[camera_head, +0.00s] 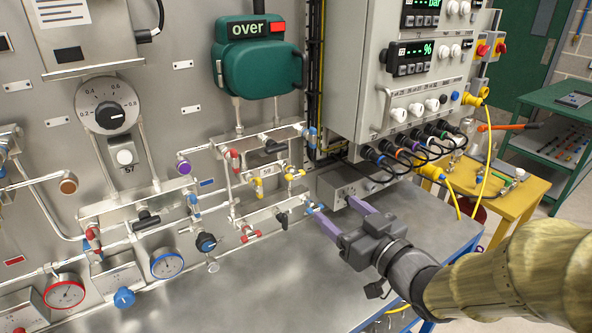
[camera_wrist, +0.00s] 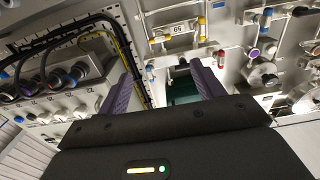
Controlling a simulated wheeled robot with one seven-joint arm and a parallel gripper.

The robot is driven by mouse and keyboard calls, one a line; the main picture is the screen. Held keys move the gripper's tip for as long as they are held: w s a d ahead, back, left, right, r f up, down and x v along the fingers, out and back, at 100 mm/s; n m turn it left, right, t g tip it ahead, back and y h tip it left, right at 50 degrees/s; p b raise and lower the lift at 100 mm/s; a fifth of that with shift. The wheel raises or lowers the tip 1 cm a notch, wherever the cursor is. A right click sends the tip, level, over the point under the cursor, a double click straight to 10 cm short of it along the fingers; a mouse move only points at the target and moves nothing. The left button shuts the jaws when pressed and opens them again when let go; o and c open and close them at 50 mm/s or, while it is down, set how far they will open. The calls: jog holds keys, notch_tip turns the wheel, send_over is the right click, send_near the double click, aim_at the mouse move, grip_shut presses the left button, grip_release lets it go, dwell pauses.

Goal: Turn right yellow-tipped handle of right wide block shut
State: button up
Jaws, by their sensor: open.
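The right wide block (camera_head: 265,172), labelled 59, is on the metal panel below the teal gauge; it shows upside down in the wrist view (camera_wrist: 178,29). Its right yellow-tipped handle (camera_head: 291,177) is at the block's right end, and appears at the left of the label in the wrist view (camera_wrist: 155,40). Another yellow-tipped handle (camera_head: 258,188) is at the block's left part, pointing down. My gripper (camera_head: 332,206) is open and empty, with its purple fingers pointing toward the panel. It is below and right of the right handle, apart from it.
A lower block with red, black and blue-tipped handles (camera_head: 312,207) is near my left finger in the picture. A grey control box (camera_head: 350,100) with plugged cables stands to the right, above a small grey box (camera_head: 345,186). The metal tabletop (camera_head: 300,275) in front is clear.

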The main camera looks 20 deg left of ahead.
aim_at(298, 176)
jog(key=p+x, duration=1.2)
jog(key=x, duration=0.3)
jog(key=shift+r, duration=0.1)
jog(key=shift+w+a, duration=0.4)
jog(key=shift+a, duration=0.1)
jog(key=shift+s, duration=0.1)
jog(key=shift+d, duration=0.1)
jog(key=c, duration=1)
